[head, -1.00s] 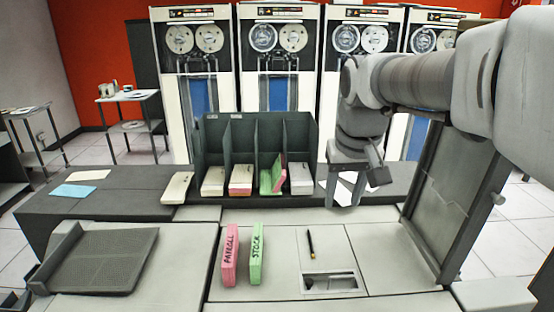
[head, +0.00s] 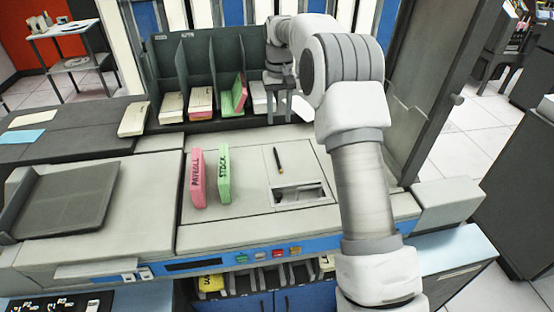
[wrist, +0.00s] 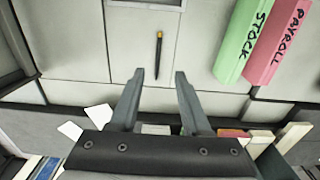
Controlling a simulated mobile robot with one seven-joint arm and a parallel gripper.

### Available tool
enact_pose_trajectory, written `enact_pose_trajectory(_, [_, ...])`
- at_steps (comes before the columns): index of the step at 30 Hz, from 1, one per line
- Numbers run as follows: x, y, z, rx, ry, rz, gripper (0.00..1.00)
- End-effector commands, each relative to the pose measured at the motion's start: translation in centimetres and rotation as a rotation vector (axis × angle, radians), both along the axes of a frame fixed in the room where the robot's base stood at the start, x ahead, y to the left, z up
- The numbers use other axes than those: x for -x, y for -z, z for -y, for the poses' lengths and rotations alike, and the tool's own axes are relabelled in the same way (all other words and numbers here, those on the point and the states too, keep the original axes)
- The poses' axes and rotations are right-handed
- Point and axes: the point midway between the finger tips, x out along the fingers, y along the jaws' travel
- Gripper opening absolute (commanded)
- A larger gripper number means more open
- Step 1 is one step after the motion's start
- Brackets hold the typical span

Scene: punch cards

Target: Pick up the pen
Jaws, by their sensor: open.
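The pen (head: 278,160) is dark with a yellowish band and lies on the grey machine top (head: 250,175), just behind a rectangular recess. In the wrist view the pen (wrist: 158,55) lies beyond the fingertips, roughly in line with the gap between them. My gripper (head: 279,118) points down behind the pen, near the dark card rack. The wrist view shows my gripper (wrist: 156,75) open, with nothing between its two fingers. The pen is apart from the fingers and fully visible.
A pink PAYROLL card deck (head: 197,180) and a green STOCK deck (head: 224,176) stand left of the pen. The dark rack (head: 205,75) with card decks is at the back. The recess (head: 298,195) is in front of the pen. An upright panel (head: 425,95) stands at right.

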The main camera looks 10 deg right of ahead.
Motion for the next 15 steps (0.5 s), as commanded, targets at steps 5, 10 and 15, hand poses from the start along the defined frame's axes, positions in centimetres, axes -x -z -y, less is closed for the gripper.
enact_pose_trajectory(5, [-0.3, 2.0, 0.0, -0.001, 0.001, -0.009, 0.47])
enact_pose_trajectory(10, [-0.2, 5.5, 0.0, -0.002, 0.001, -0.011, 0.47])
enact_pose_trajectory(15, [-0.2, 9.2, 0.0, -0.002, 0.001, -0.011, 0.47])
